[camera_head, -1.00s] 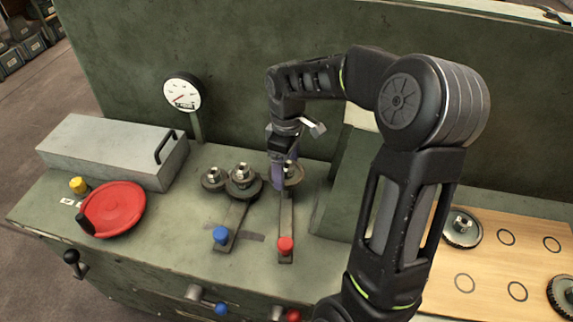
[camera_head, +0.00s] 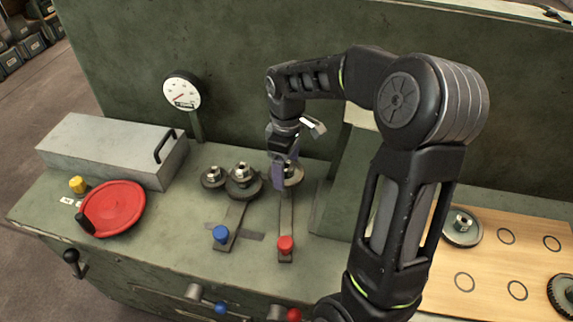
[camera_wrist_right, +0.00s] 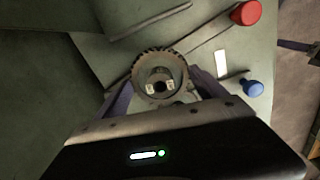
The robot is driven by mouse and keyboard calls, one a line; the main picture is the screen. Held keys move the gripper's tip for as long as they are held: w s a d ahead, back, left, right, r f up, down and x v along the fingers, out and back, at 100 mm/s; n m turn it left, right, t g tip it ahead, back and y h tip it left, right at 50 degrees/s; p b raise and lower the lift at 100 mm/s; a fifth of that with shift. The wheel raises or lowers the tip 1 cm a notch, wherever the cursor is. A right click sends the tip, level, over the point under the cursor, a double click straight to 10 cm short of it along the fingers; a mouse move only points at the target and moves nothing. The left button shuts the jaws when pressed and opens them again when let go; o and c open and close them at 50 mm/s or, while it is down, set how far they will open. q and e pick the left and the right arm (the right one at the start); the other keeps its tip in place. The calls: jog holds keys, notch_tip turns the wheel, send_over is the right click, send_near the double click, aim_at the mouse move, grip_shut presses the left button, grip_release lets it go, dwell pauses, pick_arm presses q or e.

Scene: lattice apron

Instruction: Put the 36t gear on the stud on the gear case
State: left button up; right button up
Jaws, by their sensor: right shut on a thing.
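My right gripper (camera_head: 284,178) has purple fingers and points down over the gear case (camera_head: 180,248). It is shut on a toothed gear (camera_head: 294,176), taken as the 36t gear, behind the red-knobbed lever. In the right wrist view the gear (camera_wrist_right: 148,62) sits between the fingers, its pale hub and dark bore facing the camera. The stud is hidden under the gear and fingers, so I cannot tell whether the gear is around it or above it. Two other gears, a small one (camera_head: 213,178) and a larger one (camera_head: 244,187), sit just left. My left gripper is not in view.
A red handwheel (camera_head: 115,207), a grey box (camera_head: 110,150) and a dial gauge (camera_head: 182,93) stand left. Levers with blue (camera_head: 221,234) and red (camera_head: 286,243) knobs lie in front. A wooden board (camera_head: 490,265) with gears is right. A green wall rises behind.

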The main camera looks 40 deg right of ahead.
jog(key=shift+f+b, duration=0.65)
jog(key=shift+f, duration=0.3)
dwell(1.7)
jog(key=shift+f, duration=0.35)
jog(key=o, duration=1.8)
jog(key=shift+o, duration=1.1)
jog(key=shift+f, duration=0.1)
